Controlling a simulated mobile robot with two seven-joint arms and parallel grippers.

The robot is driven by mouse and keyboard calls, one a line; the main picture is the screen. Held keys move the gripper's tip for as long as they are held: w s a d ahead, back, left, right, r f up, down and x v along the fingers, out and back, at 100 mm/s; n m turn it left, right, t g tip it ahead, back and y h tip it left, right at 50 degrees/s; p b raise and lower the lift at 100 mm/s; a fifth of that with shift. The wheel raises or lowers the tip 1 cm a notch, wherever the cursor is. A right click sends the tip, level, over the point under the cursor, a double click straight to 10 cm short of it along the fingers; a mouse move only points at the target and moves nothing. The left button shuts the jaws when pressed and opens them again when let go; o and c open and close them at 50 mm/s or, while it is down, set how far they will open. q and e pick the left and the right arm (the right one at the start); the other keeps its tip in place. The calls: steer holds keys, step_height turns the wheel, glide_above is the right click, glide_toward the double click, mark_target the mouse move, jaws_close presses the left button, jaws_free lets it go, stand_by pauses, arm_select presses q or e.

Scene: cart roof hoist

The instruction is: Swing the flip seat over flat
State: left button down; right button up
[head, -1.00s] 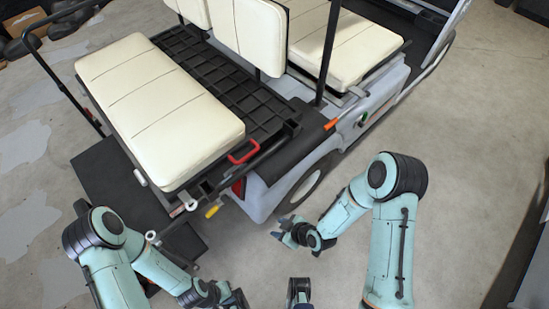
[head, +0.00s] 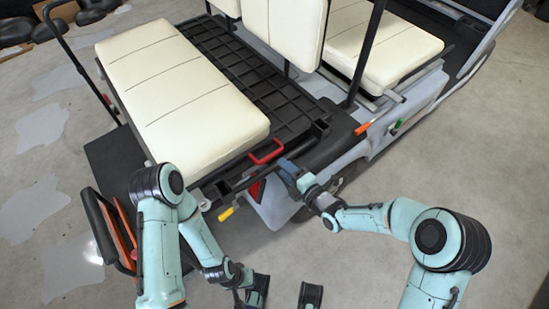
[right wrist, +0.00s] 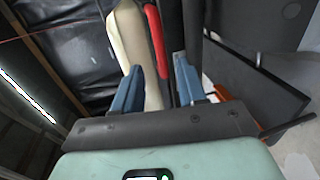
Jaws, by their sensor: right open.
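The flip seat's cream cushion (head: 185,95) lies flat, face up, at the rear of the cart in the head view. A red handle (head: 266,151) sits at its near right edge. My right gripper (head: 286,172) is open just beside the handle, on the camera side. In the right wrist view, the red handle (right wrist: 157,42) and the cream cushion edge (right wrist: 132,40) show ahead, between the open blue fingers (right wrist: 158,88); nothing is visibly gripped. My left gripper (head: 285,292) is low at the bottom edge, its two dark fingers apart and empty, away from the seat.
A black ribbed deck (head: 255,80) lies beside the cushion, with a cream backrest (head: 283,30) beyond. A yellow-tipped lever (head: 226,214) and an orange grip (head: 362,129) stick out nearby. A black and orange object (head: 112,235) stands at lower left. The floor at right is clear.

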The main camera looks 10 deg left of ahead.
mark_target(273, 165)
steer(key=x, duration=0.6)
steer(key=shift+w+a+f, duration=0.1)
steer(key=shift+w+a, duration=0.15)
steer(key=shift+a, duration=0.05)
jaws_close()
